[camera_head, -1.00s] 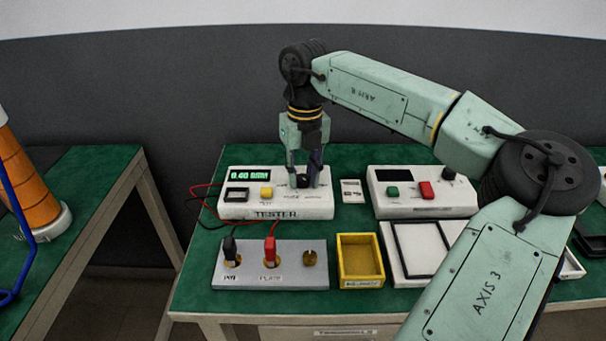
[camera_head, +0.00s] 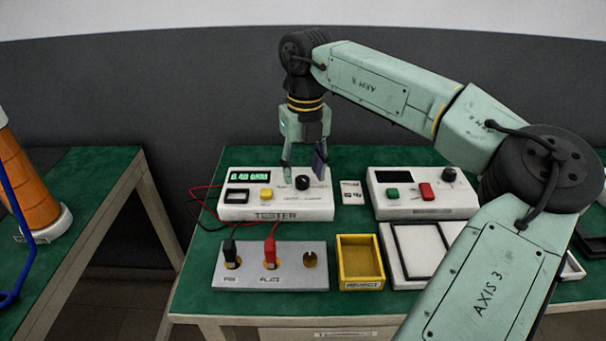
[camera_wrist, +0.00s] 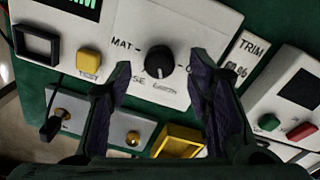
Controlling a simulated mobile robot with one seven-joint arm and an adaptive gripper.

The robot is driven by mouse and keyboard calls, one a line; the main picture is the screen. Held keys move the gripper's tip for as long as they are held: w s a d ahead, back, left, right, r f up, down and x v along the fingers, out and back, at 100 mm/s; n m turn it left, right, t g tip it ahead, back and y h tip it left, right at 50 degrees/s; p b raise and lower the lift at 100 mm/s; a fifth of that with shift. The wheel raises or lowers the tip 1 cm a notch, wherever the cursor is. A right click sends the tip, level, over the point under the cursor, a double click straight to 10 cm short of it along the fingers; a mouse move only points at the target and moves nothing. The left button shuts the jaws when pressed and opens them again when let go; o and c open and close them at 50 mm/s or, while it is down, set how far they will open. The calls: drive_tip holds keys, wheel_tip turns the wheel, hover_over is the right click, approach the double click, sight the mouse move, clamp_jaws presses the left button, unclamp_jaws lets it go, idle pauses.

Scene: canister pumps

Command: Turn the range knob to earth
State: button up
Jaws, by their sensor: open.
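The white tester box (camera_head: 278,212) stands at the back left of the green bench, its display reading about 0.40. Its black range knob (camera_head: 302,182) is on the right of the top face. My gripper (camera_head: 304,166) is open above the knob, pointing down. In the wrist view its dark fingers (camera_wrist: 161,72) stand either side of the knob, apart from it.
A yellow button (camera_head: 266,192) sits left of the knob on the tester. A grey plate (camera_head: 250,277) with black and red plugs is in front, beside a yellow tray (camera_head: 360,284). A second white box (camera_head: 425,208) stands to the right, past a small label card (camera_head: 352,192).

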sight(304, 178)
wheel_tip(304, 178, up, 10)
idle(0.3)
drive_tip(key=shift+d, duration=0.1)
